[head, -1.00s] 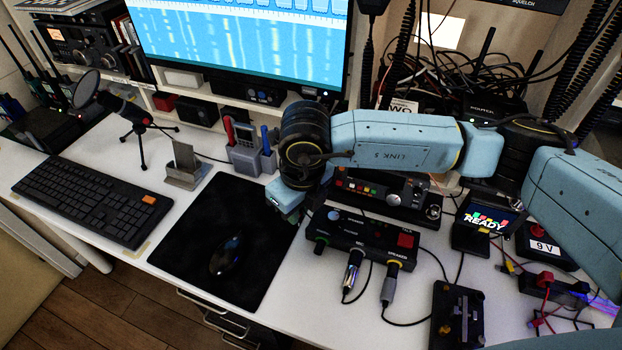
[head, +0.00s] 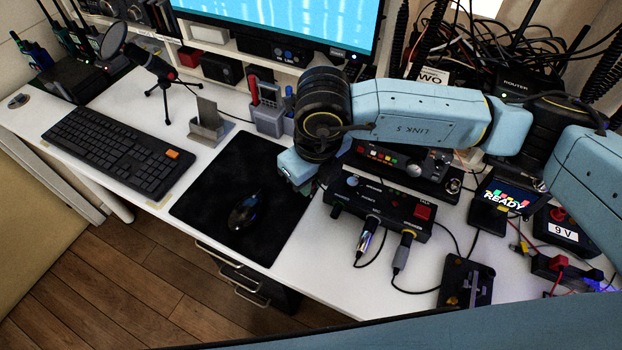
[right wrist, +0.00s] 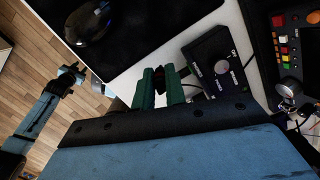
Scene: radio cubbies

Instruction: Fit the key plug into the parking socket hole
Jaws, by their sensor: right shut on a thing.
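My right gripper (head: 308,187) reaches in over the left end of the black control box (head: 352,189). In the right wrist view its green fingers (right wrist: 160,88) are shut on a small dark piece (right wrist: 160,75), probably the key plug, mostly hidden between them. The same box (right wrist: 205,58) lies right of the fingers there, apart from the held piece as far as I can see. I cannot make out the parking socket hole. My left gripper (right wrist: 72,75) shows small at the left of the wrist view, over the floor; its jaws are unclear.
A silver plug (head: 366,236) and a grey plug (head: 403,250) with cables sit in the box's front. A mouse (head: 244,211) lies on the black mat (head: 215,180) to the left. A key paddle (head: 465,284) stands front right.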

